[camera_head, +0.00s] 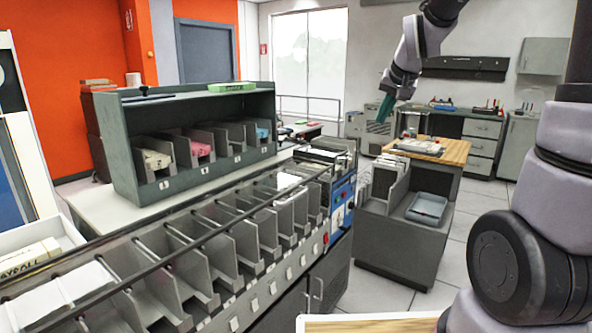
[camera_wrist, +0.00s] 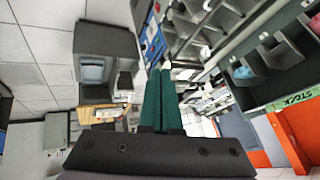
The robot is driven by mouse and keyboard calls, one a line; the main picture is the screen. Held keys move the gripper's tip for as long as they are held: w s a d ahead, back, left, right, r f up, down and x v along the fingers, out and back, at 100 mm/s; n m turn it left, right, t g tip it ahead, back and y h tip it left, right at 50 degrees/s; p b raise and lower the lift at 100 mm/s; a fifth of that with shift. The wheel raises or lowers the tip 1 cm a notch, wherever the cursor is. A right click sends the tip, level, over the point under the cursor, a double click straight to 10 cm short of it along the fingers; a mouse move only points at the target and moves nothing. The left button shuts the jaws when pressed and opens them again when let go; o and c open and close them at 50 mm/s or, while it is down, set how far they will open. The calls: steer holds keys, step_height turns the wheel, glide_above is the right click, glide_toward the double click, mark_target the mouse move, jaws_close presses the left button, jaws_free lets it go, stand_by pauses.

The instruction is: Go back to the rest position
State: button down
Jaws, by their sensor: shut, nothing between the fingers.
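My gripper (camera_head: 385,107) is raised in the air at the upper right of the head view, its green fingers pointing down. It is beyond the sorting machine (camera_head: 330,200) and above the level of the side cart (camera_head: 400,235). In the wrist view the two green fingers of my gripper (camera_wrist: 160,85) lie close together, shut and with nothing between them. No object touches the gripper.
A row of grey card pockets (camera_head: 215,250) runs along the sorter. Behind it stands a grey rack (camera_head: 190,135) with card stacks in its bins. The cart holds a blue-grey tray (camera_head: 428,208). Open floor (camera_head: 375,290) lies around the cart.

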steer(key=s+r, duration=0.2)
steer(key=s, duration=1)
steer(key=s+d+r, duration=0.1)
steer(key=s+r, duration=0.1)
steer(key=s, duration=1)
steer(key=shift+s+d+r+m+y, duration=0.25)
steer(key=shift+s+r+m+y, duration=0.05)
steer(key=shift+r+y, duration=0.1)
